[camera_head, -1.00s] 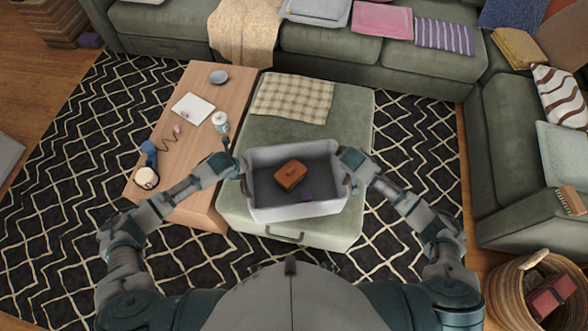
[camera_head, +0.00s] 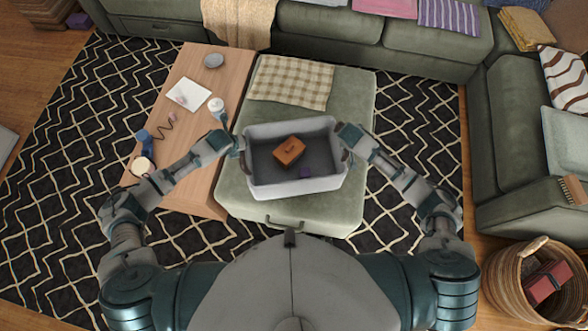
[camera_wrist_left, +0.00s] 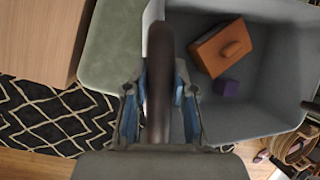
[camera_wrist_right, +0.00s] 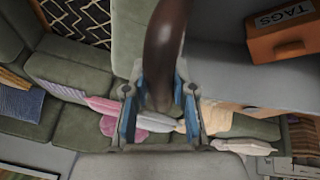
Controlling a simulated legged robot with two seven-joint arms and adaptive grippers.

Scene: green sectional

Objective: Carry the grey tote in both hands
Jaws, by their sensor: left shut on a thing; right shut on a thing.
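The grey tote (camera_head: 262,187) is held between my two arms, over the green ottoman, in the head view. An orange-brown box (camera_head: 289,151) and a small purple block (camera_head: 306,172) lie inside it. My left gripper (camera_head: 236,145) is shut on the tote's left handle, a dark curved bar (camera_wrist_left: 160,85) in the left wrist view. My right gripper (camera_head: 344,148) is shut on the right handle (camera_wrist_right: 164,50), seen in the right wrist view. I cannot tell the gap between tote and ottoman.
The green ottoman (camera_head: 335,203) carries a checked cloth (camera_head: 291,82). Green sofas (camera_head: 310,32) stand behind and right. A wicker basket (camera_head: 506,290) stands lower right.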

